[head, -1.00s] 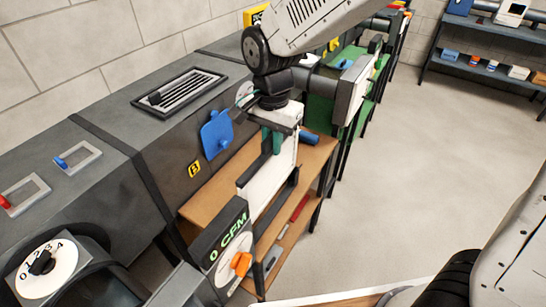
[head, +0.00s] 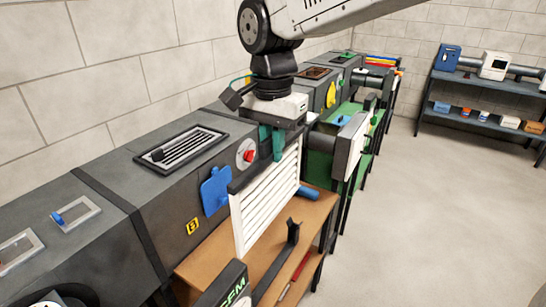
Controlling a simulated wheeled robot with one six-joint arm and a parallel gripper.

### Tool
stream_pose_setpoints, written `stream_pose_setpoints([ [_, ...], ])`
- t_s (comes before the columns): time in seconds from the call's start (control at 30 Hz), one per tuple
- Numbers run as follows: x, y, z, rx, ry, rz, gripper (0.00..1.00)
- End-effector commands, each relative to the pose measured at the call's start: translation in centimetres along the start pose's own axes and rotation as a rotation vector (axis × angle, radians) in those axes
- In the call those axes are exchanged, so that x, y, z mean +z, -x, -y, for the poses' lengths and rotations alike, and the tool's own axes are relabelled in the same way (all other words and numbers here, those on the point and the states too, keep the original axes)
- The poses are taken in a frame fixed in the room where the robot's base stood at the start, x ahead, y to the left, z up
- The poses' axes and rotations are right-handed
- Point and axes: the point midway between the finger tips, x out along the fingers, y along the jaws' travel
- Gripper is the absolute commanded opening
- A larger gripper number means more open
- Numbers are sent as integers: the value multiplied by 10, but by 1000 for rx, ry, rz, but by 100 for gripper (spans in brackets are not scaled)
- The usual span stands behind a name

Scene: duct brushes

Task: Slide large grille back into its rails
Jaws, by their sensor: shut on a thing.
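The large grille (head: 262,200) is a white panel of slats with a dark strip along its top. My gripper (head: 271,148) is shut on its top edge with teal fingers. The grille hangs upright and slightly slanted in the picture, in front of the dark duct (head: 140,215). A dark slotted rack (head: 292,235) with an upright end stands below and to the right of the grille, over the wooden shelf. The grille appears clear of it. Which slots are the grille's rails I cannot tell, and the grille hides part of the duct behind it.
A blue flap (head: 215,190) and a dial with a red knob (head: 247,154) sit on the duct, close to the grille's left. A black vent (head: 182,145) lies on the duct top. A wooden shelf (head: 200,265) is below. Open floor (head: 430,210) lies right.

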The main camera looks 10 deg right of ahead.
Motion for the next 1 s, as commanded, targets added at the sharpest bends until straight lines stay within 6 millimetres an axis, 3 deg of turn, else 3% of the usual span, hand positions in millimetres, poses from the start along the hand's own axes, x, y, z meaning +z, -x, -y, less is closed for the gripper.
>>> stream_pose_setpoints([
  [0.7,0,58,0,-3,0,-1,0],
  [1.0,0,65,0,-1,0,0,0],
])
